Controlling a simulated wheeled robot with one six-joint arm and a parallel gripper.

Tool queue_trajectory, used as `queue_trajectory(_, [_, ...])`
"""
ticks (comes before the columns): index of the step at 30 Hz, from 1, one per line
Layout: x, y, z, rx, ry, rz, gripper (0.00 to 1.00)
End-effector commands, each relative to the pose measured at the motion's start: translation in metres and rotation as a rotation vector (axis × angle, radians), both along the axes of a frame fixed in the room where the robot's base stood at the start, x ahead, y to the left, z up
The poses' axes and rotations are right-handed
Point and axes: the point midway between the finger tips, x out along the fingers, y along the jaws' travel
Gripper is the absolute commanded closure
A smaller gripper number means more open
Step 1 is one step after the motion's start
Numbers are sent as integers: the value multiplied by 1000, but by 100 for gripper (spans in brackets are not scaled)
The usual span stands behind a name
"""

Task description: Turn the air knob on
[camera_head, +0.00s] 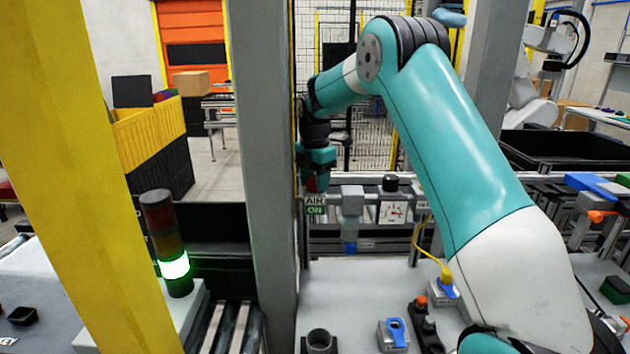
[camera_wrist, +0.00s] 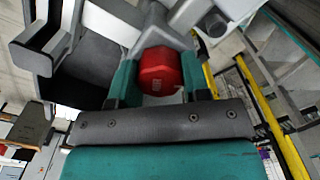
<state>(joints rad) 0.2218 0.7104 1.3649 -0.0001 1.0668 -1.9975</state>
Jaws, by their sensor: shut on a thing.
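The red air knob (camera_wrist: 160,72) sits between the two teal fingers of my gripper (camera_wrist: 158,80) in the wrist view, with a finger against each side. In the head view my gripper (camera_head: 318,172) is at the far end of the arm, right beside the grey post. A little red of the knob (camera_head: 311,184) shows there, just above the sign (camera_head: 314,205) reading "AIR ON". Most of the knob is hidden by the gripper in that view. I cannot tell how far the knob is turned.
A pressure gauge (camera_head: 392,212) and grey air fittings (camera_head: 352,202) stand close to the right of the sign. The grey post (camera_head: 265,150) rises close on the left. A signal tower (camera_head: 166,243) shows a lit green band.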

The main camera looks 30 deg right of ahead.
Motion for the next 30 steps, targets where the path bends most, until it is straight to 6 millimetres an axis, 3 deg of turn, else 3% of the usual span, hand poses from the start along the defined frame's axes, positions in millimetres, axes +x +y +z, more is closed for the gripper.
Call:
queue_trajectory(6, [1,0,2,-1,-5,1,81])
queue_trajectory(7, [1,0,2,-1,-5,1,52])
queue_trajectory(10, [1,0,2,0,-4,0,31])
queue_trajectory(22, [1,0,9,-1,-4,-1,31])
queue_trajectory(26, [1,0,31,-2,-7,-1,31])
queue_trajectory(30, [1,0,67,-2,-10,-1,31])
